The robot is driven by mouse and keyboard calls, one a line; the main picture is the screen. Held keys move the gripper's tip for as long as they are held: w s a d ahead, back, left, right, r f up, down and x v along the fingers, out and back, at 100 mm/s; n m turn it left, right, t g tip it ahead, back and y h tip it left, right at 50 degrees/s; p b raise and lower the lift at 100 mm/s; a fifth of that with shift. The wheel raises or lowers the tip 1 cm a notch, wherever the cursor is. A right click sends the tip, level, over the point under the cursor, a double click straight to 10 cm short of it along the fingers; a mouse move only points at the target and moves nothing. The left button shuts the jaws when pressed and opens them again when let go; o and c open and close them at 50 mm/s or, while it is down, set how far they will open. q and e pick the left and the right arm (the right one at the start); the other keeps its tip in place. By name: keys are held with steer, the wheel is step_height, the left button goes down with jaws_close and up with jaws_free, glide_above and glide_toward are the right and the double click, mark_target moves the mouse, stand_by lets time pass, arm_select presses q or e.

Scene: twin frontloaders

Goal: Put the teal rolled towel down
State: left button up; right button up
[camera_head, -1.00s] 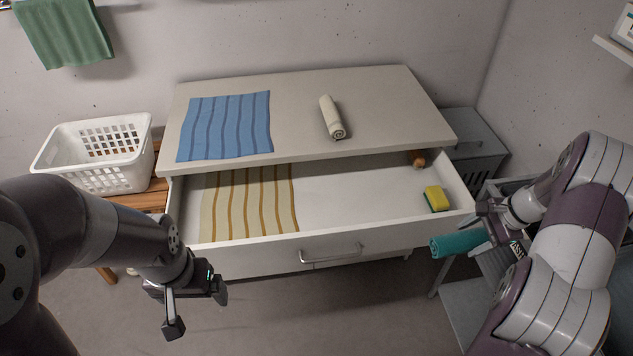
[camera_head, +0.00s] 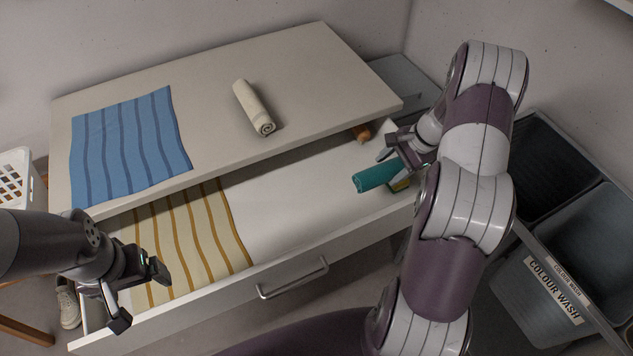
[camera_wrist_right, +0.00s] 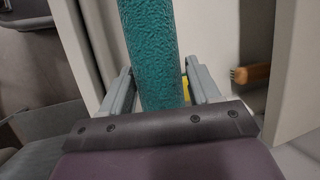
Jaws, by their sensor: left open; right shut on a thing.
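The teal rolled towel (camera_head: 374,177) is held in my right gripper (camera_head: 393,163), over the right part of the open drawer (camera_head: 285,205). In the right wrist view the towel (camera_wrist_right: 150,50) stands between the two grey fingers. I cannot tell whether it touches the drawer floor. My left gripper (camera_head: 142,292) is open and empty, at the front left of the drawer near the striped yellow cloth (camera_head: 190,240).
A yellow sponge (camera_head: 400,185) lies in the drawer, partly hidden by the towel. A wooden-handled brush (camera_head: 361,133) lies at the back right; its handle (camera_wrist_right: 251,74) shows in the wrist view. A cream rolled towel (camera_head: 254,107) and blue striped cloth (camera_head: 130,145) lie on top. The drawer's middle is bare.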

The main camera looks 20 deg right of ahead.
steer(key=w+a+f, duration=0.4)
steer(key=a, duration=0.1)
steer(key=w+a+f, duration=0.2)
steer(key=a, duration=0.1)
steer(key=shift+a+f, duration=0.1)
steer(key=shift+a, duration=0.05)
step_height(320, 180, down, 4)
steer(key=shift+w+a+r, duration=0.1)
steer(key=shift+w+a, duration=0.05)
steer(key=shift+f, duration=0.25)
steer(key=shift+f, duration=0.1)
steer(key=shift+f, duration=0.15)
steer(key=o, duration=1.2)
